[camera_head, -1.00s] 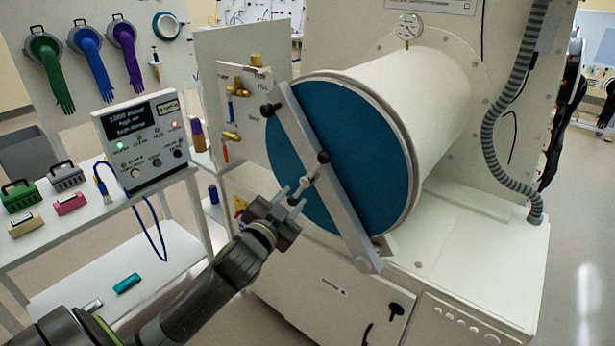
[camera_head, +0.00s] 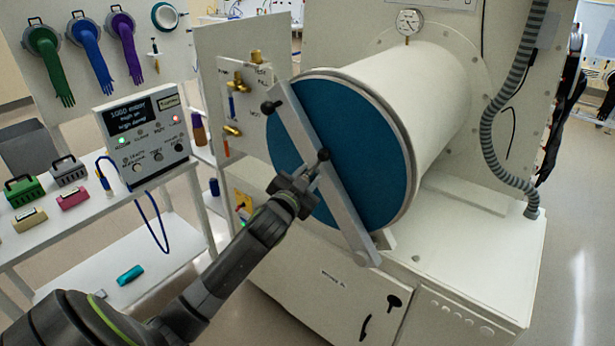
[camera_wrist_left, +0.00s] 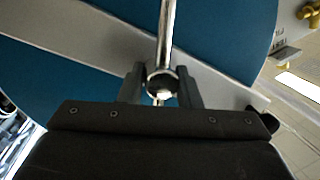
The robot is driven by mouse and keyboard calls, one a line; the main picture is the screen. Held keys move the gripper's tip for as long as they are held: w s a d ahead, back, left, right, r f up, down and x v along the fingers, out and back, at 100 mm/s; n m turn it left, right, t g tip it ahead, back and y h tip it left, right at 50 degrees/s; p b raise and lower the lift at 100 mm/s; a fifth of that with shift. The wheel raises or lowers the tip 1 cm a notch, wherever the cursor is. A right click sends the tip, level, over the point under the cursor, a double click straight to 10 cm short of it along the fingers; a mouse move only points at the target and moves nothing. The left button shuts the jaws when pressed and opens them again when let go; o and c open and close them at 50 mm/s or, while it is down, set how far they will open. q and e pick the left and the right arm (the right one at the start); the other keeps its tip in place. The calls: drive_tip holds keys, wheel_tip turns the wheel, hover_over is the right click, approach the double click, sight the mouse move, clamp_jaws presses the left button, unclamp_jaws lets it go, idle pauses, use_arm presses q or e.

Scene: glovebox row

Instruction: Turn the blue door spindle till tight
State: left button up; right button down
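The blue round door (camera_head: 370,140) closes the white cylinder and has a slanted grey clamp bar (camera_head: 345,205) across it. The door spindle stands at the bar's middle, with a crossbar that has a black knob (camera_head: 323,155) at its upper end. My left gripper (camera_head: 305,178) is at the spindle, its fingers hiding the crossbar's lower part. In the left wrist view, the gripper (camera_wrist_left: 161,88) has its two fingers apart, one on each side of the shiny spindle end (camera_wrist_left: 162,82). Whether they touch it is unclear. The chrome crossbar (camera_wrist_left: 167,30) runs upward. My right gripper is not in view.
A control box (camera_head: 145,135) with a display and lit lamps stands on the white side table (camera_head: 60,235) at left. A valve panel (camera_head: 240,105) is beside the door. A ribbed hose (camera_head: 500,100) hangs at right. Floor at far right is clear.

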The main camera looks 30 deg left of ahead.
use_arm(q)
clamp_jaws()
